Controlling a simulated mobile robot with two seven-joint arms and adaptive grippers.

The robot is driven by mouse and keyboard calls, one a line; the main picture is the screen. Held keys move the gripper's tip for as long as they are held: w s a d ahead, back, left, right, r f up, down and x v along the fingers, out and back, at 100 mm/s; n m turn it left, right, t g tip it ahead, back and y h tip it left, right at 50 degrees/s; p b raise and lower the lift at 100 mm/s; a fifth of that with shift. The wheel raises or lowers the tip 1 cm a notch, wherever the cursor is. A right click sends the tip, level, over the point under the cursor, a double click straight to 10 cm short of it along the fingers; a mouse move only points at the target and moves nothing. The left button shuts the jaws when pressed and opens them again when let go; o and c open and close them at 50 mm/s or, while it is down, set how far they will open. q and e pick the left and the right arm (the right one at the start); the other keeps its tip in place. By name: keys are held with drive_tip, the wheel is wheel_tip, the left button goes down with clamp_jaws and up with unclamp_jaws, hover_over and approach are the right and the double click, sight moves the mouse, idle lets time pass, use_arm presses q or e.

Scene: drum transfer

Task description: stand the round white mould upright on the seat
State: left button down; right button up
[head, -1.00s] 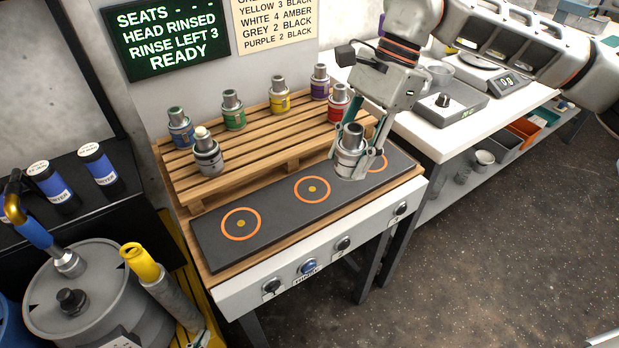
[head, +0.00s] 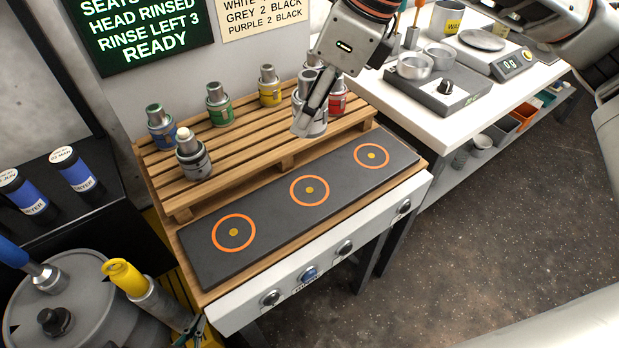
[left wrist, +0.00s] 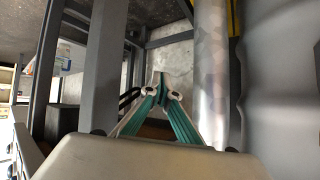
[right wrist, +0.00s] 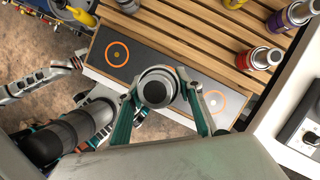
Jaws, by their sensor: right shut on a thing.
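My right gripper (head: 305,125) is shut on a silver-grey round mould (head: 318,127), raised above the bench near the rack and partly hidden by the gripper in the head view. In the right wrist view the mould (right wrist: 157,88) is between the two fingers, seen from its top, over the dark seat strip (right wrist: 180,66). I cannot tell whether its band is white or grey. The seat strip (head: 268,207) has three bare orange-ringed seats: left (head: 233,232), middle (head: 310,190) and right (head: 371,155). My left gripper (left wrist: 162,80) is shut and empty, low beside a metal tube.
On the slatted rack (head: 240,140) stand green (head: 219,104), yellow (head: 270,86), blue (head: 161,127) and red (head: 338,100) moulds, and a grey one with a white knob (head: 192,158). A drum (head: 75,300) and yellow-handled tool (head: 125,278) are at lower left.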

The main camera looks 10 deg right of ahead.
wheel_tip(320, 180, down, 11)
drive_tip(key=shift+f+b, duration=0.1)
drive_tip(key=shift+b, duration=0.25)
drive_tip(key=shift+f, duration=0.45)
use_arm(q)
drive_tip(key=shift+w+a+f, duration=0.1)
drive_tip(key=shift+w+f, duration=0.1)
drive_tip(key=shift+w, duration=0.05)
use_arm(e)
drive_tip(key=shift+f, duration=2)
use_arm(q)
drive_tip(key=shift+f, duration=0.1)
use_arm(e)
drive_tip(key=shift+f, duration=0.1)
drive_tip(key=o, duration=1.4)
drive_tip(key=shift+c, duration=0.2)
